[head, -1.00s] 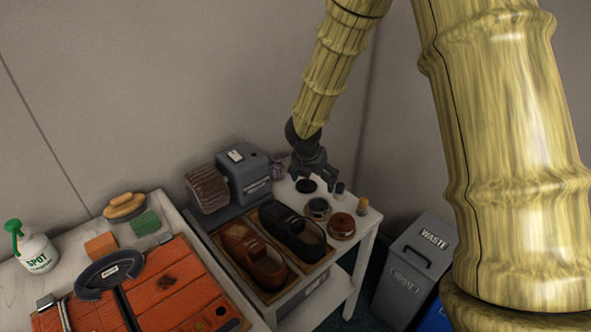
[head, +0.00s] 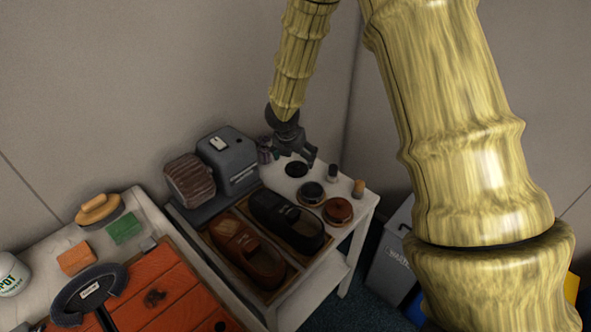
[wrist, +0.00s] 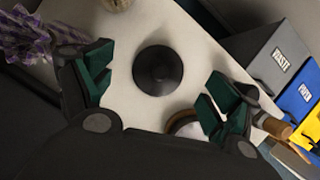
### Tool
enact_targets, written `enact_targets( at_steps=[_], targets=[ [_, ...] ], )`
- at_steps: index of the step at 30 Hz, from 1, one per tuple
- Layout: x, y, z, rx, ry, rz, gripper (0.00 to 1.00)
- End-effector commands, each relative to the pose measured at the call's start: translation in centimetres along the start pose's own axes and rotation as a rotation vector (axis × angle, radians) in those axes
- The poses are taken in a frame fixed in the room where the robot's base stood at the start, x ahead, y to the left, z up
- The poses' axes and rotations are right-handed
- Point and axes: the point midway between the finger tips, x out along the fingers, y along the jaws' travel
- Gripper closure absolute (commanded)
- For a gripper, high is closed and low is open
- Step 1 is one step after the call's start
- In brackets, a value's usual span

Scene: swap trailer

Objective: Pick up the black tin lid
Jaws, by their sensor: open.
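The black tin lid (head: 296,169) lies flat on the white table behind the open tins. In the wrist view the lid (wrist: 158,71) is a round black disc with a raised centre, between and beyond my fingertips. My gripper (head: 300,150) is above the table, just behind and over the lid. In the wrist view my gripper (wrist: 155,92) is open, its green-padded fingers spread wide on both sides of the lid, with nothing held. I cannot tell the exact height of the fingers above the table.
Two open tins (head: 311,194) (head: 338,211) stand in front of the lid. Lavender (wrist: 40,38) is left. A grey machine (head: 230,162) and shoes (head: 288,222) stand nearby.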

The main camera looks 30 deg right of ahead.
Motion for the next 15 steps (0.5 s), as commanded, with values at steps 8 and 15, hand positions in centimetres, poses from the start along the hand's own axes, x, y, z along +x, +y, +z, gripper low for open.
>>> enact_targets(
  at_steps=[8, 15],
  targets=[
    [3.2, 0.2, -0.5, -0.001, 0.0, -0.001, 0.11],
    [4.8, 0.3, -0.4, -0.001, 0.0, -0.001, 0.11]
  ],
)
